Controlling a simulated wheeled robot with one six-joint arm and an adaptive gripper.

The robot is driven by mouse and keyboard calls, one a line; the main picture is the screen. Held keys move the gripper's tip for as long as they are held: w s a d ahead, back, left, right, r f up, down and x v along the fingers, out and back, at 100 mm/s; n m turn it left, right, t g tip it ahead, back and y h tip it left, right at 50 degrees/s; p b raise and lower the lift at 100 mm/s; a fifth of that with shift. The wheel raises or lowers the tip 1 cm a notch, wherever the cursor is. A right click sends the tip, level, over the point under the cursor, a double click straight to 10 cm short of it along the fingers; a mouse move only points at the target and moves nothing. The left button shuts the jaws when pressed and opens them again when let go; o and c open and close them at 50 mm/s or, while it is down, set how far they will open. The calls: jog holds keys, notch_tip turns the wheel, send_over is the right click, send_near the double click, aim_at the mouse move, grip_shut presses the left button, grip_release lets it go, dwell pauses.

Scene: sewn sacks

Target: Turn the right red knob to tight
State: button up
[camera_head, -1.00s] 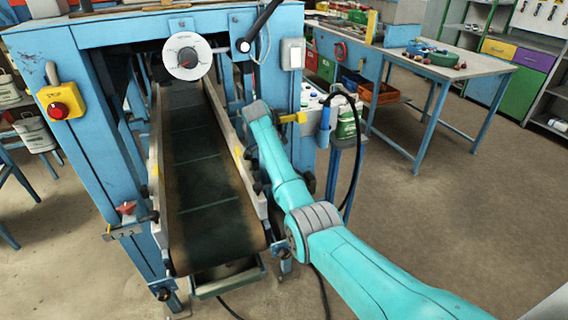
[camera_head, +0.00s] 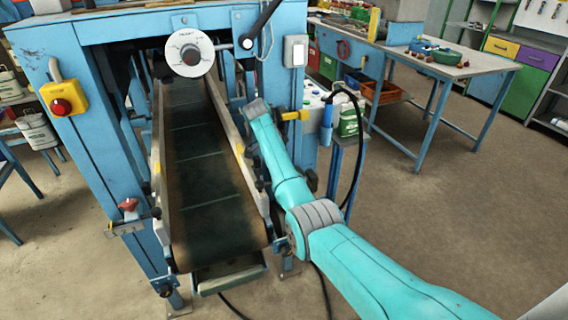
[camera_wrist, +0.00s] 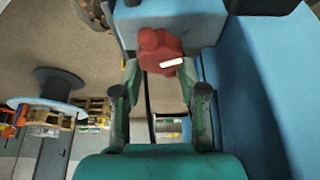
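A red knob (camera_wrist: 160,52) with a white mark shows at the top middle of the wrist view, on a blue post. In the head view my arm reaches along the right side of the conveyor, and my gripper and this knob are hidden there. Another red knob (camera_head: 127,204) sits on the conveyor's left side.
The dark conveyor belt (camera_head: 205,180) runs into the blue machine frame, below a white dial (camera_head: 189,54). A yellow box with a red button (camera_head: 61,106) is on the left post. A blue workbench (camera_head: 455,68) stands at right. The floor (camera_head: 460,220) on the right is clear.

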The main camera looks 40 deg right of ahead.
jog(key=v, duration=1.1)
jog(key=shift+a+r, duration=0.3)
